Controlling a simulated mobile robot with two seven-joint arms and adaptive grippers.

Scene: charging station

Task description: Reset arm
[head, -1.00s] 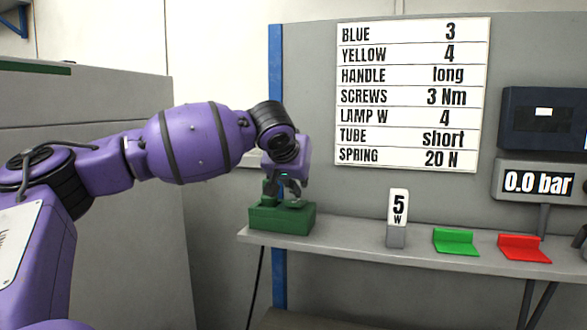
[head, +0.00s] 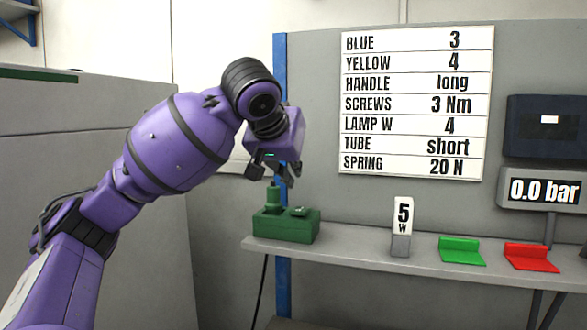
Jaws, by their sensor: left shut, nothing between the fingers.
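My left arm comes in from the left, and its gripper (head: 275,177) hangs above the green block (head: 285,229) at the shelf's left end. The gripper is shut, with nothing held, and is apart from the block. A green upright peg-like part (head: 273,199) stands on the left of the block, just below the gripper. A small flatter part (head: 298,211) is on the block's right side. My right gripper is not in view.
The grey shelf (head: 365,251) also bears a "5 W" sign (head: 402,216), a green holder (head: 461,251) and a red holder (head: 531,257). A white chart (head: 416,102) hangs behind. A "0.0 bar" display (head: 543,191) is at right. A grey cabinet (head: 90,140) stands at left.

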